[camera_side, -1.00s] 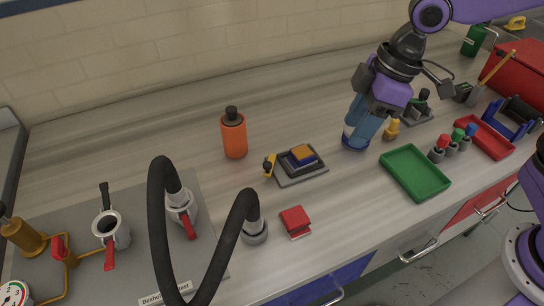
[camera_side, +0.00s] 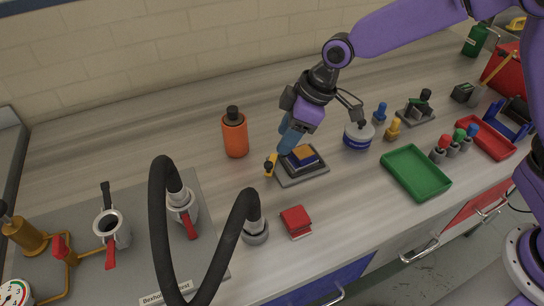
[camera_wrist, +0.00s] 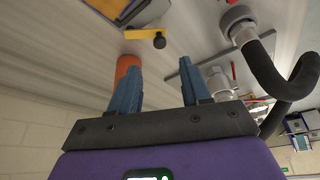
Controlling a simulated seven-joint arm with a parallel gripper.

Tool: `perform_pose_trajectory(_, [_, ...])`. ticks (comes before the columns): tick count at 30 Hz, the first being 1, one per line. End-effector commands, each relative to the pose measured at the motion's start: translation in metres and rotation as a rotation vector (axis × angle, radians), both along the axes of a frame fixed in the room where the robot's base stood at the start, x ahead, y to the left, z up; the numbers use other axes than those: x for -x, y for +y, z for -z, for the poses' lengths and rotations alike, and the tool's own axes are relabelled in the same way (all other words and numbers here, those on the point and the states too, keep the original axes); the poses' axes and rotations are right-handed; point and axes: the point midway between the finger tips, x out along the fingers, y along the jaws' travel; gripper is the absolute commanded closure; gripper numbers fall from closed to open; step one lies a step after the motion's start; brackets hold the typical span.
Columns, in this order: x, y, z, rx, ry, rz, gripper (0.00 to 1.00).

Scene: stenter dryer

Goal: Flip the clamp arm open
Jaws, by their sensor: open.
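A small yellow clamp arm with a black knob (camera_side: 269,167) stands at the left corner of a grey fixture plate (camera_side: 305,176). It also shows in the wrist view as a yellow bar (camera_wrist: 138,34), with its black knob at the right end. Blue and orange blocks (camera_side: 302,155) sit stacked on the plate. My gripper (camera_side: 285,147) is above the back left part of the fixture, its blue fingers pointing down. In the wrist view my gripper (camera_wrist: 160,67) is open and empty, and the clamp arm lies beyond the fingertips, apart from them.
An orange bottle (camera_side: 235,137) stands left of my gripper, behind the clamp. A black hose (camera_side: 157,205) arches in front on the left. A red block (camera_side: 296,221) lies in front.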

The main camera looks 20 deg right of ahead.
Motion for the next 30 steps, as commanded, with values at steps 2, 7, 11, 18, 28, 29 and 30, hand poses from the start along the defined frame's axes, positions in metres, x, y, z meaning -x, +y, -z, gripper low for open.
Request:
perform_pose_trajectory(2, [-0.003, 0.005, 0.014, 0.002, 0.003, 0.001, 0.53])
perform_pose_trajectory(7, [-0.007, 0.014, 0.040, 0.003, 0.003, 0.000, 0.53])
perform_pose_trajectory(11, [-0.011, 0.020, 0.057, 0.003, 0.001, 0.000, 0.53])
perform_pose_trajectory(18, [-0.014, 0.027, 0.074, 0.000, 0.000, 0.000, 0.53])
perform_pose_trajectory(28, [-0.015, 0.028, 0.077, -0.001, 0.000, 0.000, 0.53])
perform_pose_trajectory(29, [-0.015, 0.028, 0.077, -0.001, 0.000, 0.000, 0.53])
perform_pose_trajectory(30, [-0.015, 0.028, 0.077, -0.001, 0.000, 0.000, 0.66])
